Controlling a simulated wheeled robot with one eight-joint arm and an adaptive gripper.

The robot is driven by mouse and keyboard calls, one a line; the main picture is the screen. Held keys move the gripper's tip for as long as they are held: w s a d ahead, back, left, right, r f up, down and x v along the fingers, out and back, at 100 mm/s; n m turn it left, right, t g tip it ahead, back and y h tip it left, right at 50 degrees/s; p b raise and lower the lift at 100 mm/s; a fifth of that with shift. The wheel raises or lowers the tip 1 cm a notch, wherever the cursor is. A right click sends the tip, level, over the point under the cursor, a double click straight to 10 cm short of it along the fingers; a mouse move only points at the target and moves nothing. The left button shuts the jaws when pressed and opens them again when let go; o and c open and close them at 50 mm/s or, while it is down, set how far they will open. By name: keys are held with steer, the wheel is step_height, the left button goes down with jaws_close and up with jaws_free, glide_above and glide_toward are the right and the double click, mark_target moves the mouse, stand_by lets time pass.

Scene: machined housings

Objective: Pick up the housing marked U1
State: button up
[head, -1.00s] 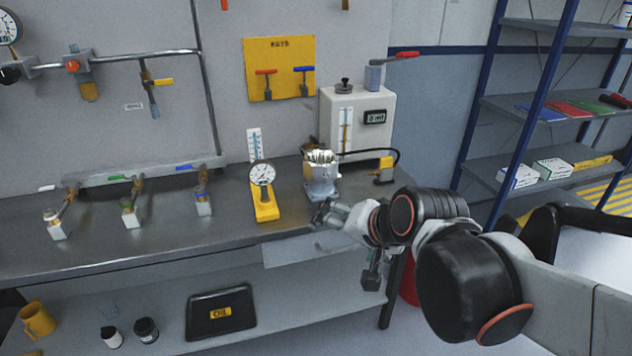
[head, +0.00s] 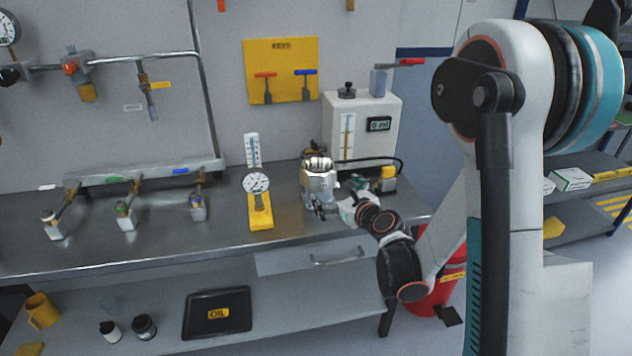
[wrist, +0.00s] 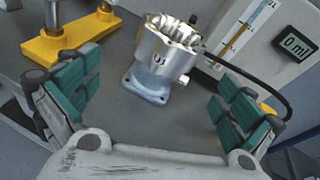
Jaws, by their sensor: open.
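The housing marked U1 (wrist: 156,67) is a silvery metal piece with a toothed open top and a square flanged foot. It stands upright on the steel bench, and its U1 mark faces the wrist camera. In the head view the housing (head: 318,178) stands at the right part of the bench, in front of the white box. My gripper (wrist: 152,103) is open, with teal pads on both fingers. The housing lies ahead of and between the fingers, apart from them. In the head view my gripper (head: 334,211) is close in front of the housing, partly hidden by the wrist.
A yellow stand with a dial gauge (head: 259,212) stands left of the housing. The white box with a display (head: 360,138) is behind it. A black hose (wrist: 252,86) runs close on the right. Several small valves stand on the bench farther left.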

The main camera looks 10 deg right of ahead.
mark_target(326, 184)
steer(key=w+f+p, duration=0.1)
steer(key=w, duration=0.1)
steer(key=w+f+m+p, duration=0.1)
steer(key=w, duration=0.2)
steer(key=w+f+m, duration=0.1)
steer(key=w, duration=0.1)
steer(key=shift+w+a+t+p, duration=0.2)
steer(key=shift+w+t+p, duration=0.1)
steer(key=shift+w+p, duration=0.1)
steer(key=shift+r+b+x, duration=0.2)
steer(key=shift+b+x, duration=0.3)
steer(key=shift+x, duration=1.1)
steer(key=shift+r+b+x, duration=0.15)
steer(key=shift+b+x, duration=0.3)
steer(key=shift+x, duration=1.15)
steer(key=shift+w+d, duration=0.1)
steer(key=shift+c, duration=0.2)
steer(key=c, duration=1.4)
steer(key=shift+c, duration=0.2)
step_height(326, 184, up, 19)
steer(key=p, duration=0.5)
